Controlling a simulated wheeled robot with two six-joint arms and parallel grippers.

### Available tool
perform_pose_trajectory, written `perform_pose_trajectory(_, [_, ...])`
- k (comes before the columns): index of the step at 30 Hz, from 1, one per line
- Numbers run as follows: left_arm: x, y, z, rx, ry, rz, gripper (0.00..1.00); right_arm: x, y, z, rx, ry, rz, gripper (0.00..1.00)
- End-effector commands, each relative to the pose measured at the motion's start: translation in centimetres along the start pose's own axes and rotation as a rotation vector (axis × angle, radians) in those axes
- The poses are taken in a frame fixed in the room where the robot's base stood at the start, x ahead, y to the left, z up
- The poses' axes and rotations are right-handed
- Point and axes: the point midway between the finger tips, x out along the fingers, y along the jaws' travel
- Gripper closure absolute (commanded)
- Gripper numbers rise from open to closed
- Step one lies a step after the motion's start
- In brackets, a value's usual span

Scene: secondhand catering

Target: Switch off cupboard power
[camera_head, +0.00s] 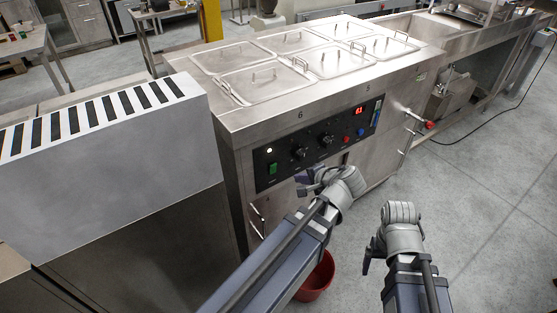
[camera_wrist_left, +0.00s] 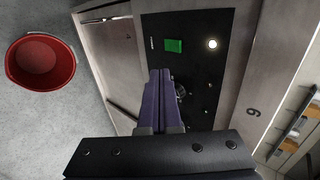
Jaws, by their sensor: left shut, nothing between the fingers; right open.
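The steel cupboard (camera_head: 225,128) has a black control panel (camera_head: 316,142) on its front. A green switch (camera_head: 272,169) sits at the panel's lower left, below a lit white lamp (camera_head: 269,150). In the left wrist view the green switch (camera_wrist_left: 173,45) and the lit lamp (camera_wrist_left: 212,44) are both clear. My left gripper (camera_head: 303,180) is in front of the panel, right of the switch. In its wrist view its purple fingers (camera_wrist_left: 160,78) are shut and empty, just below the switch in the picture; contact cannot be told. My right gripper (camera_head: 368,260) is open, away from the panel.
The panel also has black knobs (camera_head: 326,140), a red display (camera_head: 359,111) and small buttons. A red-ended handle (camera_head: 428,124) sticks out at right. A red bucket (camera_head: 318,278) stands on the floor under my left arm. A grey vented unit (camera_head: 110,165) stands at left.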

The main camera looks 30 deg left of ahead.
Motion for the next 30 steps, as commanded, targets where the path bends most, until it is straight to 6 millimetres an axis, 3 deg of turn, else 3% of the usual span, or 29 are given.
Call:
perform_pose_trajectory(12, [-0.1,-0.3,0.0,0.003,0.003,-0.006,1.00,-0.2,0.0,0.0,0.000,0.001,0.000,0.13])
perform_pose_trajectory(16, [0.7,-0.1,0.0,0.002,0.002,-0.005,1.00,0.4,-0.1,0.0,0.000,0.001,0.000,0.13])
perform_pose_trajectory(30, [9.8,0.1,-0.1,0.001,0.000,-0.005,1.00,6.3,-0.6,-0.4,0.000,0.001,0.000,0.13])
